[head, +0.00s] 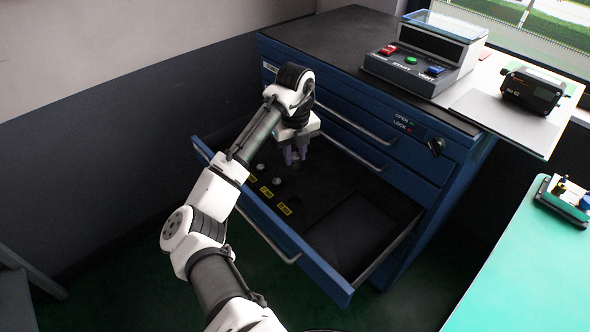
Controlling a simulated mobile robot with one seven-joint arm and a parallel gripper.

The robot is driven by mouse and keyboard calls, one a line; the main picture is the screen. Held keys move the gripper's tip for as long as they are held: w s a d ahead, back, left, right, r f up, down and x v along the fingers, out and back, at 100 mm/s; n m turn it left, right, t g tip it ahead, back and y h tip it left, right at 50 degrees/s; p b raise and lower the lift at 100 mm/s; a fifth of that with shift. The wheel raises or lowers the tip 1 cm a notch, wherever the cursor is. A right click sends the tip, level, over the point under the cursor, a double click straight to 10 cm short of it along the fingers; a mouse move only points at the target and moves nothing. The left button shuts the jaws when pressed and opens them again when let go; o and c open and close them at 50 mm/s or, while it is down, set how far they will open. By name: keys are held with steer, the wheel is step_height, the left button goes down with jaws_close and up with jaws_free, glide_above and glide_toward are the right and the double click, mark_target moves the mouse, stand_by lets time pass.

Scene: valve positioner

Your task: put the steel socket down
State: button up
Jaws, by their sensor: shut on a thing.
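My gripper (296,155) is over the open drawer (362,262) of the blue cabinet, pointing down. Its jaws are shut on a small grey thing, which looks like the steel socket (296,163); the fingers hide much of it. I cannot tell whether it touches the drawer's dark insert. Two other small metal pieces (277,180) sit in the insert to the left of the gripper. Yellow labels (267,192) run in a row along the drawer's front side.
The blue cabinet (400,150) has closed drawers above the open one. A button box (425,65) and a black device (532,91) stand on top. A shallow recess (350,232) lies empty at the drawer's right. A green table (530,265) is at the right.

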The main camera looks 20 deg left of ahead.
step_height(320, 180, up, 3)
steer(key=shift+f, duration=0.1)
steer(key=shift+w+d+f+n+p, duration=0.15)
steer(key=shift+d+n+p, duration=0.4)
steer(key=shift+n, duration=0.35)
steer(key=s+d+f+n+p, duration=0.2)
steer(key=d+f+n+p, duration=0.1)
steer(key=n, duration=0.5)
steer(key=s+d+f+n+p, duration=0.3)
steer(key=d+f+n, duration=0.3)
steer(key=n, duration=0.3)
steer(key=s+d+f+n+p, duration=0.3)
steer(key=d+f+n+p, duration=0.1)
steer(key=n, duration=0.5)
steer(key=shift+s+d+f, duration=0.15)
steer(key=shift+d+f, duration=0.55)
steer(key=shift+f, duration=0.1)
